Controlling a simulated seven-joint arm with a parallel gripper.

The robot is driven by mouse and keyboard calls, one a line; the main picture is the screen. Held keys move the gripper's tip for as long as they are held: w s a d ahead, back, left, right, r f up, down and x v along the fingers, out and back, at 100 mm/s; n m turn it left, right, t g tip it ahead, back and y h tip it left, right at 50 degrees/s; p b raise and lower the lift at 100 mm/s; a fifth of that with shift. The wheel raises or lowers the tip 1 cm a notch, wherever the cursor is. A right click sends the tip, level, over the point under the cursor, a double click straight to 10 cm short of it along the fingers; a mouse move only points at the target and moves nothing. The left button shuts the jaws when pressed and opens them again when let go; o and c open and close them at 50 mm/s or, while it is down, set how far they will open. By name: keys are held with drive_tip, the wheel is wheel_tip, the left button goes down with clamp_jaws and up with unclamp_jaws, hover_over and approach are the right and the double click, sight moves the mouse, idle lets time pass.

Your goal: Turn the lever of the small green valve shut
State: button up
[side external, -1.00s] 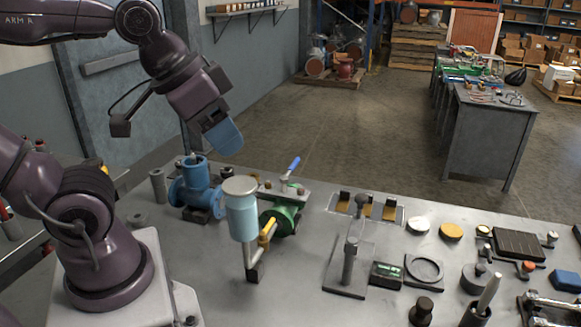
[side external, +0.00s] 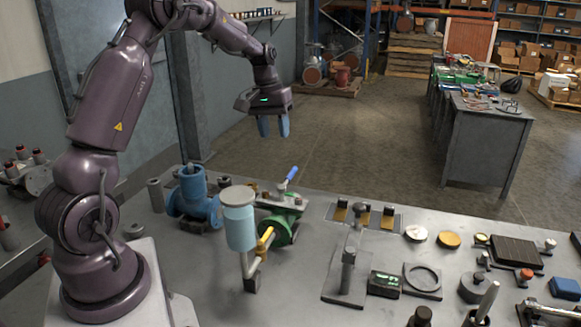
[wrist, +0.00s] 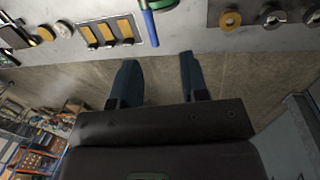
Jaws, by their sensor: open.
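The small green valve (side external: 279,229) sits on the grey bench behind a light-blue cylinder, which hides part of it. Its lever has a blue handle (side external: 292,173) that points up and to the right in the side external view. The blue handle also shows at the top of the wrist view (wrist: 151,27). My gripper (side external: 273,134) is open and empty, pointing down, above and a little behind the lever, apart from it. Its two blue fingers (wrist: 158,72) show spread in the wrist view, with the lever beyond their tips.
The light-blue cylinder (side external: 240,229) stands in front of the valve with a yellow-handled fitting (side external: 265,241). A larger blue valve (side external: 193,197) is to the left. A tray with yellow blocks (side external: 364,216) and a post stand (side external: 348,270) are to the right. The air around my gripper is clear.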

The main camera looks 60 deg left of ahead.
sight(292, 171)
drive_tip(key=shift+t, duration=0.3)
drive_tip(key=w+f, duration=0.1)
drive_tip(key=f, duration=0.2)
drive_tip(key=w+f, duration=0.1)
drive_tip(key=f, duration=0.3)
drive_tip(key=w+d+f, duration=0.1)
drive_tip(key=w+f, duration=0.1)
drive_tip(key=f, duration=0.1)
drive_tip(key=shift+f, duration=0.4)
clamp_jaws()
